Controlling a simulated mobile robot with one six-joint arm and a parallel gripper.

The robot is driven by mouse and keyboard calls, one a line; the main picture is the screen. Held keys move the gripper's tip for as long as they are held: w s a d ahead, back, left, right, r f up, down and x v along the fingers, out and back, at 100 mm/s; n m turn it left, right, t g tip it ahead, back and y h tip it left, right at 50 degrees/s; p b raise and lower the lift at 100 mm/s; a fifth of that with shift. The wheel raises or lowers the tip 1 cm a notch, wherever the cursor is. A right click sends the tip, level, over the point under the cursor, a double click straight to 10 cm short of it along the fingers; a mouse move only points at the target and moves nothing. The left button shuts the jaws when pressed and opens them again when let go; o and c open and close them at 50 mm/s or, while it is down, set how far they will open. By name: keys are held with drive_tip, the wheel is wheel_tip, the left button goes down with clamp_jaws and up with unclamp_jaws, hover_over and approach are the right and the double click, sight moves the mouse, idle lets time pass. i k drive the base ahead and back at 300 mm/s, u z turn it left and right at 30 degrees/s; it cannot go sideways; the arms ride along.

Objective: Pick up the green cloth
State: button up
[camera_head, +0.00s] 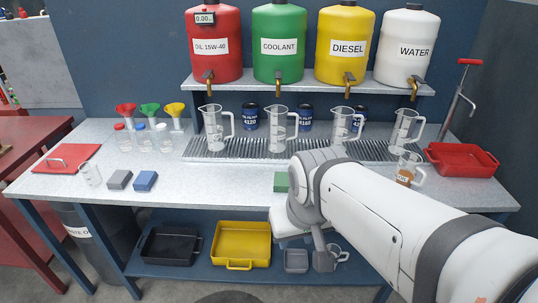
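The green cloth (281,182) is a small block-like piece on the grey bench top, near the middle of the bench. Its right side is hidden behind my white and grey arm, which reaches in from the lower right. The arm's end bends down in front of the bench's front edge, close to the cloth in the picture. I cannot make out my gripper's fingertips, so I cannot tell whether it is open or shut, or whether it touches anything.
A grey cloth (119,180) and a blue cloth (145,181) lie at left. Clear jugs (277,130) stand on a grate behind. An oil jug (408,170) and red tray (462,160) are at right. A yellow tray (241,244) sits on the lower shelf.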

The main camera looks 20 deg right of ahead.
sight(281, 184)
drive_tip(key=u, duration=0.05)
drive_tip(key=i, duration=1)
drive_tip(key=z, duration=0.05)
